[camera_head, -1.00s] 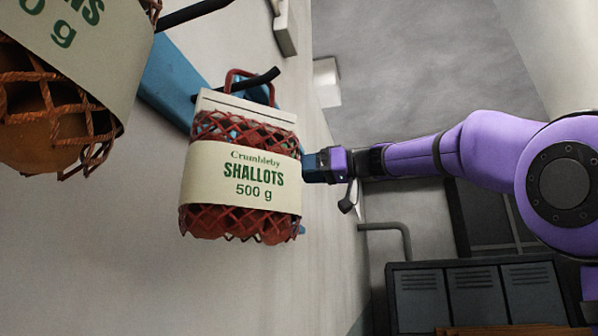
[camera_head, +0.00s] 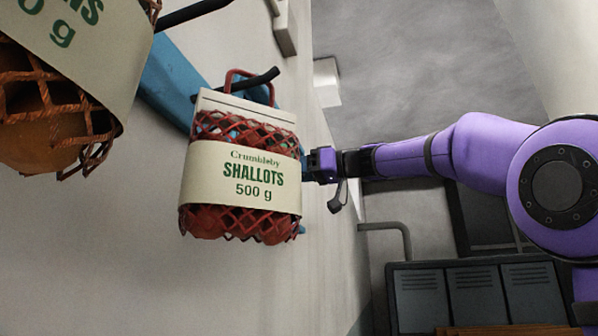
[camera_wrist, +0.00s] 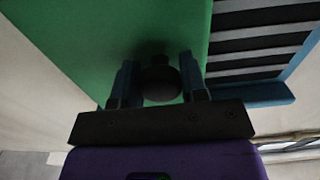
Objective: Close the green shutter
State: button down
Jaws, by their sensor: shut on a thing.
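The green shutter (camera_wrist: 110,35) fills the upper left and middle of the wrist view as a flat green panel. Its dark round knob (camera_wrist: 160,80) stands between the two blue fingers of my gripper (camera_wrist: 157,85), which are shut on it. Right of the panel's edge, dark slatted openings (camera_wrist: 262,40) show inside a blue frame (camera_wrist: 265,95). In the head view my gripper (camera_head: 312,165) reaches left to the wall, its fingertips hidden behind the hanging shallots sack (camera_head: 242,190). The shutter cannot be made out there.
The shallots sack hangs from a dark hook (camera_head: 250,80) on a blue rail (camera_head: 172,85). Another net sack (camera_head: 75,70) hangs close at the upper left. Grey lockers (camera_head: 475,295) and a bent grey pipe (camera_head: 390,228) are at the lower right. A white box (camera_head: 327,82) is on the wall.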

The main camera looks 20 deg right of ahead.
jog(key=s+a, duration=0.8)
jog(key=s, duration=0.4)
jog(key=shift+a, duration=0.4)
jog(key=c, duration=0.7)
grip_release()
jog(key=shift+s, duration=0.15)
jog(key=v, duration=1)
jog(key=shift+s+d, duration=0.15)
jog(key=shift+d, duration=0.15)
jog(key=shift+f, duration=0.1)
